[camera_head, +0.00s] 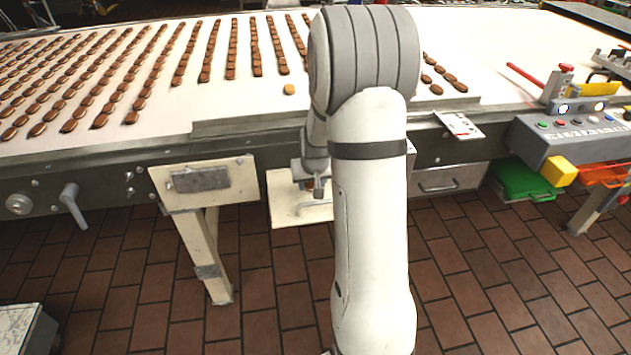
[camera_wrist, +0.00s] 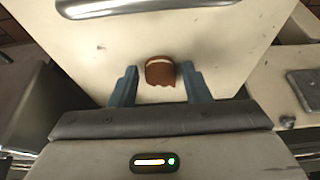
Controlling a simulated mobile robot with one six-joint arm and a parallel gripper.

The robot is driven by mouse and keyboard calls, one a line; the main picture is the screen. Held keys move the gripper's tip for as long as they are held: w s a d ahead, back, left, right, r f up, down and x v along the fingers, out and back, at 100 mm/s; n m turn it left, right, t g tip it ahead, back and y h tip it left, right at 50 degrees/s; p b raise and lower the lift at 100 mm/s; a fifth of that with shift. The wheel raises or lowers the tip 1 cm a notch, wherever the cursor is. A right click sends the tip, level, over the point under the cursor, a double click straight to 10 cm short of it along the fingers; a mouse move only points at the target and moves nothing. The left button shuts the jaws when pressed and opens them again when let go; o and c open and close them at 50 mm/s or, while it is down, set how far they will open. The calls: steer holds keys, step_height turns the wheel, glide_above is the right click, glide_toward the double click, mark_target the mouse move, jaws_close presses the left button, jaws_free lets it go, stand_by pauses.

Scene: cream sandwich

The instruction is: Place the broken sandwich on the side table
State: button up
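The broken sandwich (camera_wrist: 160,72) is a brown piece with a pale cream band and a jagged edge. In the wrist view it sits between the two fingers of my gripper (camera_wrist: 159,68), with a narrow gap on each side. The gripper is open around it. Behind the piece is a flat cream panel with a metal handle, likely the side table (camera_wrist: 215,45); whether the piece rests on it I cannot tell. In the head view this panel (camera_head: 284,212) juts out below the belt's front edge, and my arm hides most of the gripper and the piece.
Rows of brown sandwiches (camera_head: 150,75) lie on the white conveyor (camera_head: 480,60). A lone pale piece (camera_head: 289,89) lies near its front. A second cream panel (camera_head: 235,175) on a leg is to the left. A button box (camera_head: 575,130) stands right.

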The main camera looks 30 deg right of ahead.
steer(key=shift+o, duration=0.7)
steer(key=shift+r, duration=0.25)
steer(key=v, duration=1.2)
steer(key=s+a+r+n+g, duration=0.1)
steer(key=s+a+r, duration=0.1)
steer(key=s+a, duration=0.5)
steer(key=s+a+r+n+g+y, duration=0.1)
steer(key=s+a+r+n, duration=0.1)
steer(key=s+a, duration=0.5)
steer(key=s, duration=0.6)
steer(key=shift+s+p, duration=0.3)
steer(key=shift+a+r, duration=0.1)
